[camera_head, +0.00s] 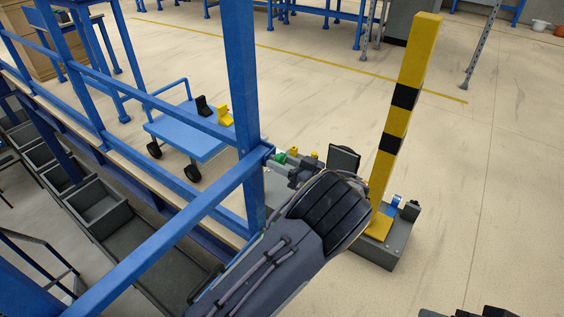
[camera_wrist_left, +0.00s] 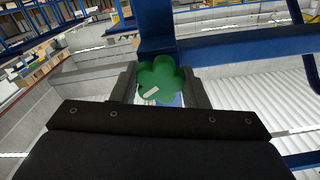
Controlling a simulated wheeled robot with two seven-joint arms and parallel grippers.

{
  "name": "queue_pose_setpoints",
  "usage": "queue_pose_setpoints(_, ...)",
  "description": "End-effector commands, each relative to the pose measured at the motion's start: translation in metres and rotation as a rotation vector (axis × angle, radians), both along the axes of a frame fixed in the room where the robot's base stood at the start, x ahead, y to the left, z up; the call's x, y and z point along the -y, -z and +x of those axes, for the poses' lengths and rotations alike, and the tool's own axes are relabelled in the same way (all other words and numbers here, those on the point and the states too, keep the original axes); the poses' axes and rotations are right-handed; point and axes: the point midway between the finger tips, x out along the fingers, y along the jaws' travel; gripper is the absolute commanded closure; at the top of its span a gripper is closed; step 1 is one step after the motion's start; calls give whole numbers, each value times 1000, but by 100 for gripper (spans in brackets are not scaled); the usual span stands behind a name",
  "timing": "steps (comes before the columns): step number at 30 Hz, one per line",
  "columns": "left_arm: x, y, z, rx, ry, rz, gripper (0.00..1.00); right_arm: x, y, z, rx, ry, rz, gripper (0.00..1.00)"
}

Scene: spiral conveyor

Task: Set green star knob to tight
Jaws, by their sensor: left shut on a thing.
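The green star knob (camera_wrist_left: 160,80) shows large in the left wrist view, with a pale pointer mark on its face. It sits on the blue frame (camera_wrist_left: 155,30), between the two dark fingers of my left gripper (camera_wrist_left: 160,92). The gripper is shut on the knob. In the head view the knob (camera_head: 280,158) is a small green spot beside the blue upright, and my left gripper (camera_head: 292,168) reaches it; my left arm hides part of the area. The words for the knob's settings cannot be read. My right gripper cannot be made out.
A yellow and black post (camera_head: 402,110) stands on a grey base to the right of the knob. A blue cart (camera_head: 188,130) stands behind the blue rails (camera_head: 165,245). Grey bins (camera_head: 95,205) line the lower left. Open floor lies at the right.

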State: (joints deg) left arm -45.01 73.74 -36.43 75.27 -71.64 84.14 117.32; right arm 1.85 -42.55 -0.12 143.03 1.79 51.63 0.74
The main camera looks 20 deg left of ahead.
Motion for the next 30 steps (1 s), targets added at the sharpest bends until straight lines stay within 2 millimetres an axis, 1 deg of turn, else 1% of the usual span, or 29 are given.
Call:
queue_pose_setpoints(14, 1, -1, -1, -403, 0, 145, 82, 0, -18, 0, 0, 0, 0, 38)
queue_pose_setpoints(30, 1, -2, -2, -885, 0, 317, 82, 0, -46, 0, 0, 0, 0, 38)
